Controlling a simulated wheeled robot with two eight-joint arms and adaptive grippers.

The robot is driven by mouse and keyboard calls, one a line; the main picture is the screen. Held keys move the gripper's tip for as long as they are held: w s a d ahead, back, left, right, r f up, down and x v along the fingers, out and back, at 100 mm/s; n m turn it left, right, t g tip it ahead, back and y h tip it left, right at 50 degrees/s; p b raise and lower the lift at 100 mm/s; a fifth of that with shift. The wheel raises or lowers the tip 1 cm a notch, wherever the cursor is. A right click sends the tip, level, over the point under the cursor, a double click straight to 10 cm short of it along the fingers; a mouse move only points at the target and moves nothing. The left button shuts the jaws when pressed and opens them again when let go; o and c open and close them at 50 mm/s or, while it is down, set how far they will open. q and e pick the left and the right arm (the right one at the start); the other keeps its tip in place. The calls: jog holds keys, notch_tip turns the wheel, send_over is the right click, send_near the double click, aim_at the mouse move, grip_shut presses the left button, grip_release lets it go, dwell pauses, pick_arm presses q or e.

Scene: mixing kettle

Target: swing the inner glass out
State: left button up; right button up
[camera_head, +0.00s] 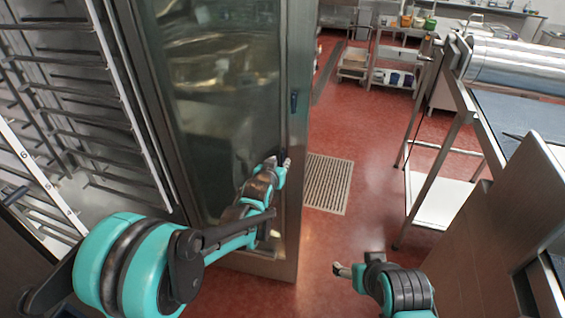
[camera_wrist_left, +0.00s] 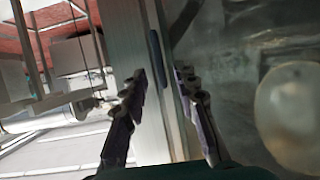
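The inner glass (camera_head: 225,85) is a large dark reflective pane on the open door, whose metal frame (camera_head: 297,60) stands upright in the head view. The pane also fills the right of the left wrist view (camera_wrist_left: 235,75). A small dark blue catch (camera_head: 294,101) sits on the frame; it also shows in the wrist view (camera_wrist_left: 155,55). My left gripper (camera_head: 279,164) is at the glass's right edge, below the catch. Its fingers are apart (camera_wrist_left: 160,77), with a strip of frame between them in view; contact is unclear. My right gripper (camera_head: 339,270) is low, away from the door; its finger opening is unclear.
A tall rack with several rails (camera_head: 85,110) stands in the cavity at left. A steel table with a lower shelf (camera_head: 440,200) stands at right. Red floor (camera_head: 370,140) with a drain grate (camera_head: 327,183) lies open between door and table.

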aim_at(282, 159)
pick_arm(q)
jog(key=shift+x, duration=1.55)
grip_shut()
